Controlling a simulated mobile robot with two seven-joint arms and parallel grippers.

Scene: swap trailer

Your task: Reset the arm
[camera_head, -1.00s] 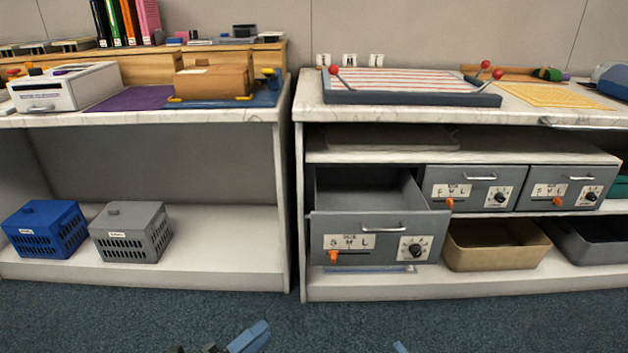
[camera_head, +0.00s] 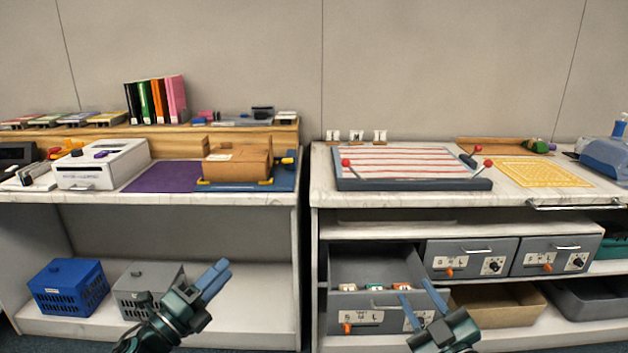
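My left gripper (camera_head: 216,278) is held up in front of the left bench's lower shelf, beside the grey basket. Its blue fingers are seen edge-on, close together, so the gap between them is unclear. I see nothing held in it. My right gripper (camera_head: 418,292) is in front of the open grey drawer (camera_head: 362,318) and partly covers its front. Its two blue fingers are spread apart with nothing between them.
The open drawer holds a few small coloured items. Two other drawers (camera_head: 470,258) are shut, above a tan bin (camera_head: 495,305). A blue basket (camera_head: 68,288) and a grey basket (camera_head: 150,285) stand on the left shelf. A cardboard box (camera_head: 237,163) sits on the left bench.

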